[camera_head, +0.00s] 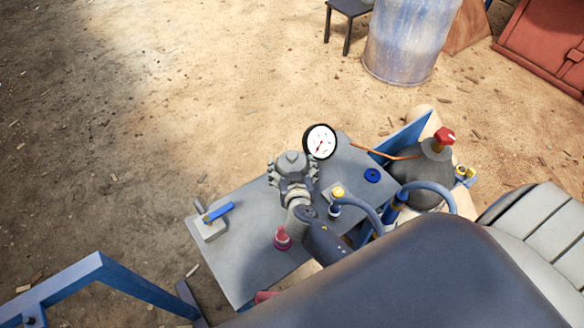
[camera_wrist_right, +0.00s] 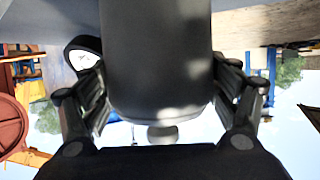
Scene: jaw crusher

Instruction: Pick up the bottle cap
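A small round blue piece (camera_head: 372,175), which looks like a screw cap, lies flat on the grey table plate (camera_head: 240,262). My right gripper (camera_head: 291,172) is over the plate, to the left of the blue piece and clear of it. Its fingers are spread on either side of a grey, round-topped object (camera_head: 290,159). In the right wrist view, my right gripper (camera_wrist_right: 162,104) has its fingers apart beside a dark rounded body (camera_wrist_right: 156,60). Whether they touch it cannot be told. My left gripper is out of view.
A dial gauge (camera_head: 320,141) stands close to my right gripper. A grey vessel with a red knob (camera_head: 444,136) stands to the right, with blue hoses nearby. Open ground lies beyond.

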